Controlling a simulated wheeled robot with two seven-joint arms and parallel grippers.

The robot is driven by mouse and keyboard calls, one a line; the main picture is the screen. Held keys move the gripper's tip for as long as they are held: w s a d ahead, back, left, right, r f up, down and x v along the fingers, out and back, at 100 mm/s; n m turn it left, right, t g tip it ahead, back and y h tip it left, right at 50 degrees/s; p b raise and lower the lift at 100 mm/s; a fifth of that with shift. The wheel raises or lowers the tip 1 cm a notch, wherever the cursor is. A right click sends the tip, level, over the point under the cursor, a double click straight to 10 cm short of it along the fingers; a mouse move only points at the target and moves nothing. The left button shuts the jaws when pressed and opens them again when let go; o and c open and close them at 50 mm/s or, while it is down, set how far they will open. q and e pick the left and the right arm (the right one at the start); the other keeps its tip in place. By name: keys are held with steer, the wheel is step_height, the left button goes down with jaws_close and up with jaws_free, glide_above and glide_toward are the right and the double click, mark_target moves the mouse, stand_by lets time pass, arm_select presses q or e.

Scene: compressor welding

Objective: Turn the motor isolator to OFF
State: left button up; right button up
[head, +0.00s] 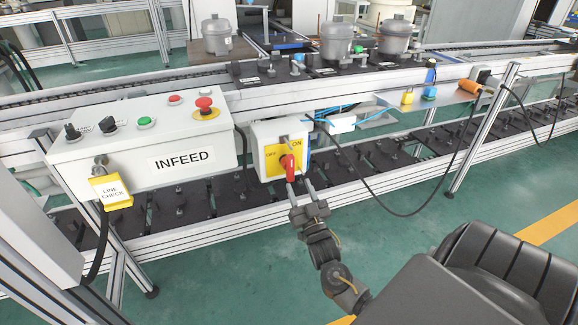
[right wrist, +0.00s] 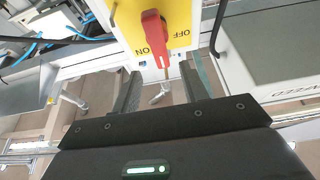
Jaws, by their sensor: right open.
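The motor isolator is a pale box with a yellow plate (head: 272,163) marked OFF at its left and ON at its top. Its red handle (head: 289,166) stands roughly upright, nearly in line with ON. My right gripper (head: 299,186) is open just below and in front of the handle, its fingers pointing up at the box. In the right wrist view, turned upside down, the red handle (right wrist: 154,32) shows on the yellow plate (right wrist: 186,14) beyond the open gripper (right wrist: 160,78). Nothing is between the fingers that I can make out. My left gripper is out of view.
The INFEED control box (head: 150,140) with switches and a red button (head: 205,104) is left of the isolator. A yellow LINE CHECK tag (head: 112,192) hangs from it. A black cable (head: 375,212) loops to the right. Green floor in front is clear.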

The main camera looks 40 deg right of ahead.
mark_target(291, 168)
steer(key=x, duration=1)
steer(key=shift+w+d, duration=0.15)
steer(key=shift+w, duration=0.2)
jaws_close()
